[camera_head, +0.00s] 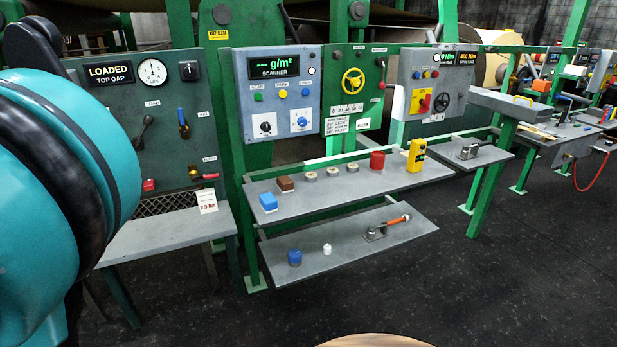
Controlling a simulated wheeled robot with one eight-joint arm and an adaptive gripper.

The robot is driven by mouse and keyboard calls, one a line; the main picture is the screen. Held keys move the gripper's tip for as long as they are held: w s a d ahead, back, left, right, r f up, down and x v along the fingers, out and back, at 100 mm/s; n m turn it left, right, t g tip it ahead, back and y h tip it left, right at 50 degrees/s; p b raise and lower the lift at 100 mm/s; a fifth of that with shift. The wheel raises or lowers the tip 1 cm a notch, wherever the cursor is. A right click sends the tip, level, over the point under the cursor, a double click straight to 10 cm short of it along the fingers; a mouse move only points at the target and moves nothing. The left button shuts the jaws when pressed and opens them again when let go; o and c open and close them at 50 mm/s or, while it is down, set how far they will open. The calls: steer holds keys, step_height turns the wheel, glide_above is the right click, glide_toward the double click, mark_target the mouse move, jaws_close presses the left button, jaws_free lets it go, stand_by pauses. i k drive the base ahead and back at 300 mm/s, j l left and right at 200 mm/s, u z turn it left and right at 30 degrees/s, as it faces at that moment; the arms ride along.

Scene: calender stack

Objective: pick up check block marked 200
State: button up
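Small blocks stand on the upper grey shelf (340,189). A blue block (268,203) with a pale base is at its left end, a brown block (286,184) is beside it, and a red block (377,160) is further right. Between the brown and red blocks are three small round grey pieces (333,172). No marking 200 is legible on any of them, so I cannot tell which one bears it. My gripper is not in view; a teal and black part of my arm fills the left edge.
A yellow device (416,156) stands right of the red block. The lower shelf (340,252) holds a blue knob-like piece (295,257), a small white piece (327,248) and an orange-handled tool (392,224). A grey table (165,232) stands left. Dark floor in front is open.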

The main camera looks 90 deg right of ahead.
mark_target(310, 176)
steer(key=z, duration=3.2)
steer(key=i+l, duration=0.05)
steer(key=l, duration=0.05)
